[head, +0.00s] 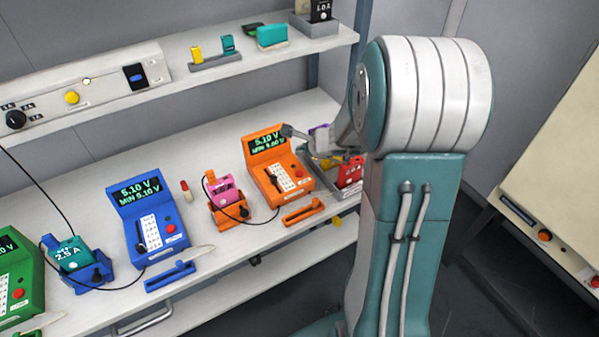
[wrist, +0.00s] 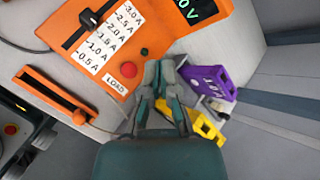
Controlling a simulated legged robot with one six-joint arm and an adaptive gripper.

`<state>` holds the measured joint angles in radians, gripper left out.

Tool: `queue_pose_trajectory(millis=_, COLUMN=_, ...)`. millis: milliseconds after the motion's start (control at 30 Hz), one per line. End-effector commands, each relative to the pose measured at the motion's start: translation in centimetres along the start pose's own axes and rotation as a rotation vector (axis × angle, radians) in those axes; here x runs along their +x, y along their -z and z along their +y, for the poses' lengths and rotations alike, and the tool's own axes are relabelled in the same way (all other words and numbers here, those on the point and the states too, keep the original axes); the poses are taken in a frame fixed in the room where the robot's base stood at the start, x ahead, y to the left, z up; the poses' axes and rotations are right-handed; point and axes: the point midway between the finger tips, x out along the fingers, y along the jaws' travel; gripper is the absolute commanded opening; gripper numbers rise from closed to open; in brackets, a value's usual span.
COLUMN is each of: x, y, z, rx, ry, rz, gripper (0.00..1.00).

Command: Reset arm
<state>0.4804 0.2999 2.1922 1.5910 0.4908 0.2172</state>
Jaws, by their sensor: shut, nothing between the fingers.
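My arm stands in the right half of the head view and reaches down behind itself to the shelf. My gripper (head: 291,131) is partly hidden there by the arm, beside the orange tester (head: 278,168). In the wrist view my gripper (wrist: 160,72) is shut and empty, its fingertips close to the orange tester (wrist: 128,42) near its red button. I cannot tell whether they touch it. A purple cell (wrist: 203,80) and a yellow cell (wrist: 205,128) lie right of the fingers.
A red cell (head: 350,172) sits by the arm. The blue tester (head: 150,222), green tester (head: 18,280), pink cell (head: 222,190) in an orange holder and teal cell (head: 70,254) stand leftward. An orange slide bar (head: 303,212) lies in front. An upper shelf (head: 190,78) runs behind.

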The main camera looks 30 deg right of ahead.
Motion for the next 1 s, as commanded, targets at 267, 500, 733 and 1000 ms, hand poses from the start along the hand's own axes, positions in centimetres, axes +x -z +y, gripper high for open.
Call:
queue_pose_trajectory(millis=267, x=0.0, y=0.0, z=0.0, rx=-0.002, ry=0.0, rz=-0.001, gripper=0.0)
queue_pose_trajectory(millis=500, x=-3.3, y=-5.8, z=1.5, rx=-0.298, ry=-0.048, rz=-0.078, gripper=0.0)
queue_pose_trajectory(millis=733, x=-9.7, y=-12.8, z=6.3, rx=-0.833, ry=-0.146, rz=-0.17, gripper=0.0)
queue_pose_trajectory(millis=1000, x=-17.2, y=-15.3, z=12.4, rx=-1.435, ry=-0.259, rz=-0.183, gripper=0.0)
